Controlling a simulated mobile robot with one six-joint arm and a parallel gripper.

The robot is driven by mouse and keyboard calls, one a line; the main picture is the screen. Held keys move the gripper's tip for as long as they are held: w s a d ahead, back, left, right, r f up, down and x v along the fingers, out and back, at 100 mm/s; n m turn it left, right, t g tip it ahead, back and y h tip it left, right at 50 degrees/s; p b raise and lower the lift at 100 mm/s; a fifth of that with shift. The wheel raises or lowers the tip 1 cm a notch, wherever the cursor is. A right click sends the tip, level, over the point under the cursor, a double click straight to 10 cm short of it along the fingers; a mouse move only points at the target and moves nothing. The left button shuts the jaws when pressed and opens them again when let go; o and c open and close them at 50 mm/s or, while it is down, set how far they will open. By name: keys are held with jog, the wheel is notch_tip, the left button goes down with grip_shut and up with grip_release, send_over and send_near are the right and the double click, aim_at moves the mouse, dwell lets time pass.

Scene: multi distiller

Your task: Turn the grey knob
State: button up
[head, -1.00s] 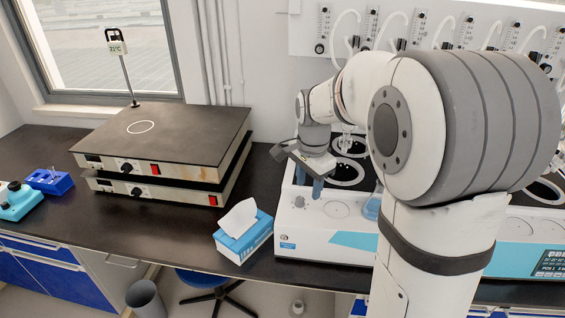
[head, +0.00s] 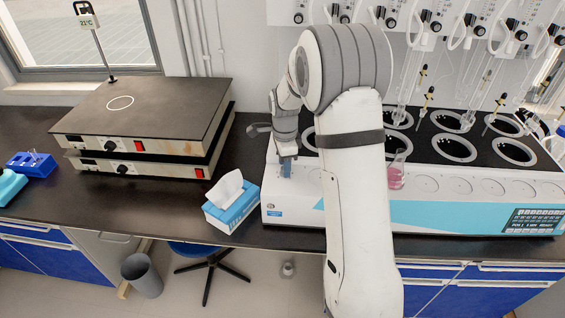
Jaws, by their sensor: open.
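The white multi distiller (head: 420,213) stands on the black bench, with a row of round wells on top and a light blue stripe on its front. My gripper (head: 286,171) points down with its blue fingertips at the left end of the distiller's front ledge. It is open. The grey knob sits at this spot and is hidden behind or between the fingers. I cannot tell whether the fingers touch it.
A tissue box (head: 231,205) lies just left of the distiller. Two stacked hot plates (head: 140,135) stand further left. A flask with pink liquid (head: 396,178) stands on the ledge right of my arm. Glassware hangs above the wells.

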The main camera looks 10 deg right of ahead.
jog(key=shift+f, duration=0.2)
jog(key=shift+c, duration=0.3)
grip_shut()
